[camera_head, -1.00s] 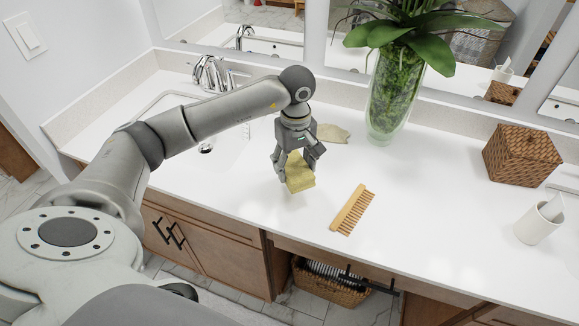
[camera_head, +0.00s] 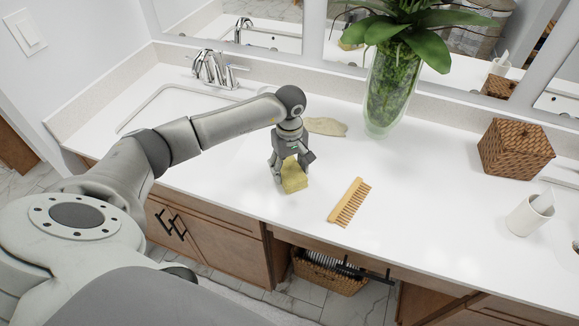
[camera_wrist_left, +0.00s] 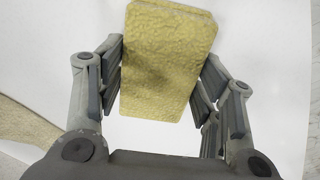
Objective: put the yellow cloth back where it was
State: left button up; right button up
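The yellow cloth (camera_head: 294,178) looks like a folded, textured block at the middle of the white counter, left of the comb. My left gripper (camera_head: 291,164) points down over it, with the fingers on either side. In the left wrist view the cloth (camera_wrist_left: 166,60) sits between the finger pads, which appear to press on its two sides. I cannot tell whether its underside touches the counter. My right gripper is not in view.
A wooden comb (camera_head: 350,203) lies right of the cloth. A flat beige item (camera_head: 326,127) lies behind it. A glass plant vase (camera_head: 388,95), a woven box (camera_head: 516,150) and a white cup (camera_head: 530,215) stand to the right. The sink (camera_head: 150,105) is at left. The front counter is clear.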

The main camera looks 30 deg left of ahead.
aim_at(290, 169)
pick_arm(q)
jog(key=o, duration=0.4)
jog(key=shift+r, duration=0.1)
jog(key=shift+r+p, duration=0.2)
jog(key=shift+p, duration=0.15)
jog(key=shift+r+b, duration=2.05)
jog(key=shift+r, duration=3.85)
